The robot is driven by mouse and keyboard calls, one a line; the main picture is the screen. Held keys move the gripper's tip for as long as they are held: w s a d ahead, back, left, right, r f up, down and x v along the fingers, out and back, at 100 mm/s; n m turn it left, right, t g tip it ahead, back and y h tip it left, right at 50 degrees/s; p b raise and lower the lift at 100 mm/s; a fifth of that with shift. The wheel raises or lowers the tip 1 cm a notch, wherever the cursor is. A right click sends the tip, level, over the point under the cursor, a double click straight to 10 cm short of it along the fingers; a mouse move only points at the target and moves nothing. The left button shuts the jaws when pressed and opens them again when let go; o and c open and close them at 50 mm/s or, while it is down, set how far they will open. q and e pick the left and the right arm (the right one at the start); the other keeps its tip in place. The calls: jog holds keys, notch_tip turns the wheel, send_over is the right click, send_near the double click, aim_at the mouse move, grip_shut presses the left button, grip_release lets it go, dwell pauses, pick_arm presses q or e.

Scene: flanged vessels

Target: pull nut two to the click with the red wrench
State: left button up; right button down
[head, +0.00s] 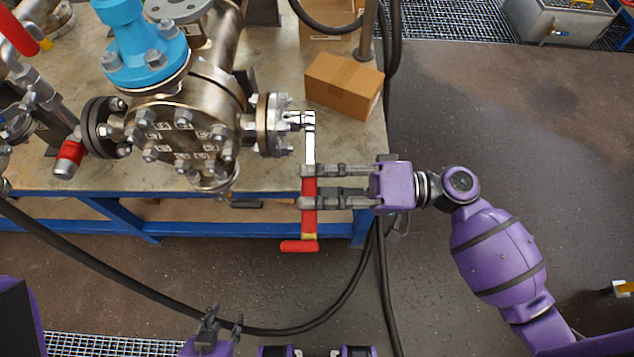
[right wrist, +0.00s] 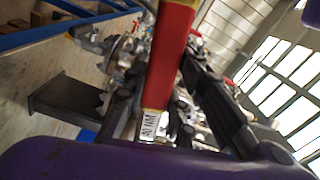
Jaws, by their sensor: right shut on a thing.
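The red wrench (head: 309,223) lies nearly along the picture's vertical, red handle toward me and silver head (head: 309,122) at the right-hand flange (head: 270,125) of the steel vessel. Its head meets a bolt end there; whether it is fully seated, I cannot tell. My right gripper (head: 308,187) is shut on the red handle, which also fills the middle of the right wrist view (right wrist: 170,55). Small number labels show on the vessel's front cover (head: 180,140), but I cannot make out which nut is two. My left gripper (head: 224,322) is empty at the bottom, fingers apart.
A blue-topped valve body (head: 143,45) rises from the vessel. A black hose (head: 330,310) loops below the table's blue edge frame (head: 120,215).

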jog(key=d+b, duration=0.1)
jog(key=d, duration=0.4)
dwell(0.4)
